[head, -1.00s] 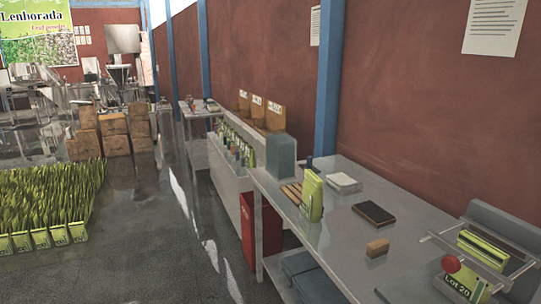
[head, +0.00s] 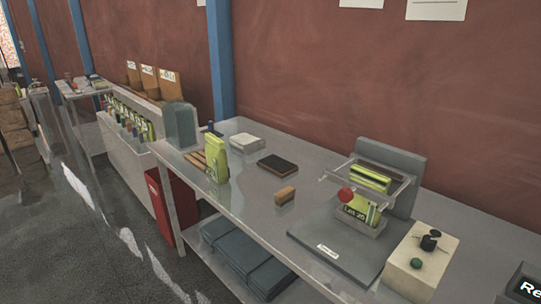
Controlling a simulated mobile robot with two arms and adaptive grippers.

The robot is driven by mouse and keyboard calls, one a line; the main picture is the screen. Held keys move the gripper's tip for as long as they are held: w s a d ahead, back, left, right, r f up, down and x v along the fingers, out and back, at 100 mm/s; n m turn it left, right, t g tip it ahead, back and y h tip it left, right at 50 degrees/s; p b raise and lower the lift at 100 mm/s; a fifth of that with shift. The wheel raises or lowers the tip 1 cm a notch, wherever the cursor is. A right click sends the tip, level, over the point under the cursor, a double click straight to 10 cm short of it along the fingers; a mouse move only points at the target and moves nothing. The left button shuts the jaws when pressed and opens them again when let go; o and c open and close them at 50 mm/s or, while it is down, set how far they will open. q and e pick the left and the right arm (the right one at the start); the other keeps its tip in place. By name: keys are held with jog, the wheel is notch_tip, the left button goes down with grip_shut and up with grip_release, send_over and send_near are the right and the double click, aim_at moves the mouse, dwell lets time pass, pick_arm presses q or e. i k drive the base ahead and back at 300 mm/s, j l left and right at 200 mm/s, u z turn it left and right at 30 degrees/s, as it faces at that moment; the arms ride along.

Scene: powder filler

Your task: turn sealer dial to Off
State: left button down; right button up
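A cream control box (head: 408,270) stands at the right end of the grey table in the head view. It carries a black dial (head: 430,240) on top and a green button (head: 416,263) below it. The dial's setting is too small to read. Left of the box is the sealer (head: 345,250), a flat grey base with a clear guard, a red knob (head: 345,195) and a grey upright plate behind. A green pouch marked "Lot 20" (head: 358,212) sits in its holder. Neither gripper is in view.
The table (head: 240,200) also bears a green pouch (head: 216,155), a wooden block (head: 286,196), a dark notebook (head: 277,165) and a white pad (head: 246,142). A dark screen (head: 525,288) stands at the lower right. A red bin (head: 172,205) is under the table's left end.

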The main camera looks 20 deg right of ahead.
aim_at(428, 243)
jog(key=z, duration=1.45)
